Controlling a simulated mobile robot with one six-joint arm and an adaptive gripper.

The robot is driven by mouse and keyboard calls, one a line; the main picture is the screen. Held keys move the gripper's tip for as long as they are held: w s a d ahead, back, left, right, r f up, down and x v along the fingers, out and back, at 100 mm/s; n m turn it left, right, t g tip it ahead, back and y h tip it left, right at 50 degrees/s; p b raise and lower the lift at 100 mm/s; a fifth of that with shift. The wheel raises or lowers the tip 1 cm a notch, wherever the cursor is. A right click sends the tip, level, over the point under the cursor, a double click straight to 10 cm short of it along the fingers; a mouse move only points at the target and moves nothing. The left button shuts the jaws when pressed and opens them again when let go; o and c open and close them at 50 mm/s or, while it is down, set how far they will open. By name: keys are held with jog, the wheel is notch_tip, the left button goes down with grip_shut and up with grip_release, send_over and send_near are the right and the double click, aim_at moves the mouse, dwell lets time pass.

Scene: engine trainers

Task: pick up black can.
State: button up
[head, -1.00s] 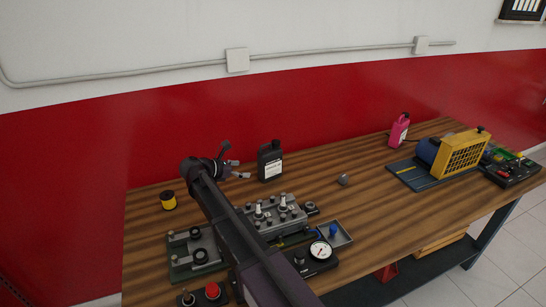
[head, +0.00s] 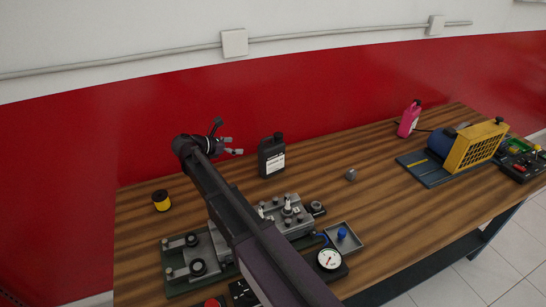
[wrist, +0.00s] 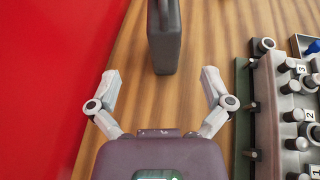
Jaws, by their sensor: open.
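The black can (head: 272,158) stands upright near the back of the wooden table, with a white label on its front. In the wrist view the can (wrist: 164,40) is at the top centre, cut off by the frame edge. My gripper (head: 232,146) is just left of the can in the head view. In the wrist view my gripper (wrist: 160,82) is open and empty, its fingers spread wide, with the can ahead between their lines. A strip of bare table shows between the fingers and the can.
A metal engine trainer (head: 290,215) sits in front of the can, and its row of knobs lies close right of my gripper. A red wall (head: 60,160) runs behind the table. A yellow spool (head: 161,201) stands at left. A pink bottle (head: 408,119) and yellow machine (head: 474,146) stand at right.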

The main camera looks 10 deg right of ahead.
aim_at(261, 146)
jog(key=shift+w+d, duration=0.1)
jog(key=shift+d, duration=0.15)
jog(key=b+x, duration=0.3)
jog(key=x, duration=0.4)
jog(key=shift+d+f, duration=0.2)
jog(key=shift+w+d+f, duration=0.15)
jog(key=shift+w+d, duration=0.05)
jog(key=shift+d, duration=0.5)
jog(key=shift+s+b+x, duration=0.1)
jog(key=shift+b+x, duration=0.4)
jog(key=shift+x, duration=0.4)
jog(key=shift+s+b+x, duration=0.15)
jog(key=shift+b+x, duration=0.35)
jog(key=shift+x, duration=1.25)
jog(key=c, duration=1.1)
